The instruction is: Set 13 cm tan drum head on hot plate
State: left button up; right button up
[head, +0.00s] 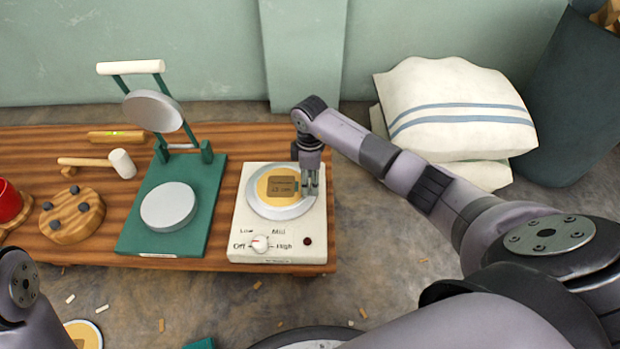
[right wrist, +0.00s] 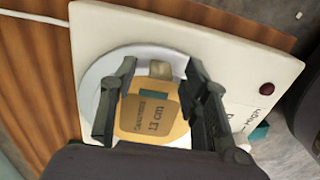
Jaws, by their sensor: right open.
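The tan drum head (head: 263,188) is a round disc with a brown label reading 13 cm. It lies on the round metal plate (head: 265,207) of the white hot plate (head: 243,227). In the right wrist view the drum head (right wrist: 128,124) shows between my right gripper's fingers, with a pale block near the fingertips. My right gripper (head: 311,184) is open and low over the right side of the metal plate; it also shows in the right wrist view (right wrist: 160,70). The fingers hide parts of the disc's edge. My left gripper is not in view.
A green press (head: 137,225) with a metal disc stands left of the hot plate. A mallet (head: 122,163), a wooden block with dark knobs (head: 72,232) and a red cup (head: 8,202) are further left. Another tan disc (head: 88,330) lies low at the left.

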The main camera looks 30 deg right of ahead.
notch_tip(320, 180, up, 12)
dwell(0.6)
